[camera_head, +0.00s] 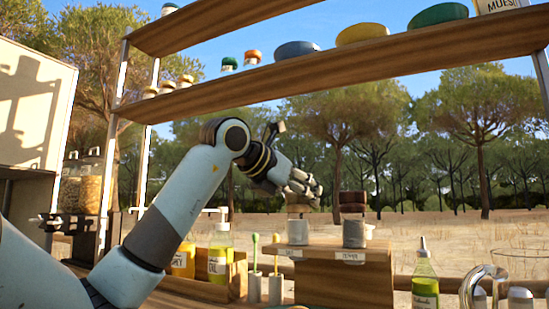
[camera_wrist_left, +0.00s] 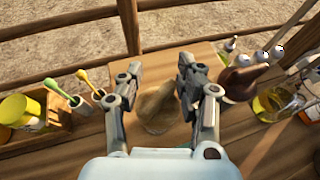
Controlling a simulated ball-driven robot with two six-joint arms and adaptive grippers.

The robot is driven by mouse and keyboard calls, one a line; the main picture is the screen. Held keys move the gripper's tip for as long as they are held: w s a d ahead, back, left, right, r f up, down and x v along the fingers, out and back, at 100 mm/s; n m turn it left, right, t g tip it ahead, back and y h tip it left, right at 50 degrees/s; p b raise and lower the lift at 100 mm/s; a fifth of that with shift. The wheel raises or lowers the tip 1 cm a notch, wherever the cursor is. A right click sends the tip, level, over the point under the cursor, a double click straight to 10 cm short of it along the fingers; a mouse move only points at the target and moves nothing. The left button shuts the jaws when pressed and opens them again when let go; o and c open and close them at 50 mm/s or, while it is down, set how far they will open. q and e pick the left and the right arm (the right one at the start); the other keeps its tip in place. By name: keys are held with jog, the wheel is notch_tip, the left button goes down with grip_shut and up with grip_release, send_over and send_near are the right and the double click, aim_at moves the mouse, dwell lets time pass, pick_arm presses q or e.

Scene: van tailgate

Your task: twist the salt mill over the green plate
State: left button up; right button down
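The salt mill (camera_head: 298,226), with a light wooden top and pale base, stands upright on the left of a small wooden stand (camera_head: 345,280). In the left wrist view the mill (camera_wrist_left: 160,107) shows between and beyond the fingers. My left gripper (camera_head: 303,185) is just above the mill's top. Its two fingers (camera_wrist_left: 162,75) are spread apart with nothing held; whether they touch the mill I cannot tell. No green plate shows clearly; a small teal patch (camera_wrist_left: 184,145) shows behind my left wrist. My right gripper is not in view.
A dark-topped pepper mill (camera_head: 353,222) stands close right of the salt mill. A shelf with bowls (camera_head: 350,65) hangs above.

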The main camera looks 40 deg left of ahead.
pick_arm(q)
jog(key=shift+n+y, duration=0.8)
jog(key=w+r+v, duration=0.1)
jog(key=r+v, duration=0.1)
jog(key=v, duration=0.9)
jog(key=shift+s+r+t+p, duration=0.2)
jog(key=shift+s+t+p, duration=0.1)
jog(key=shift+d, duration=0.1)
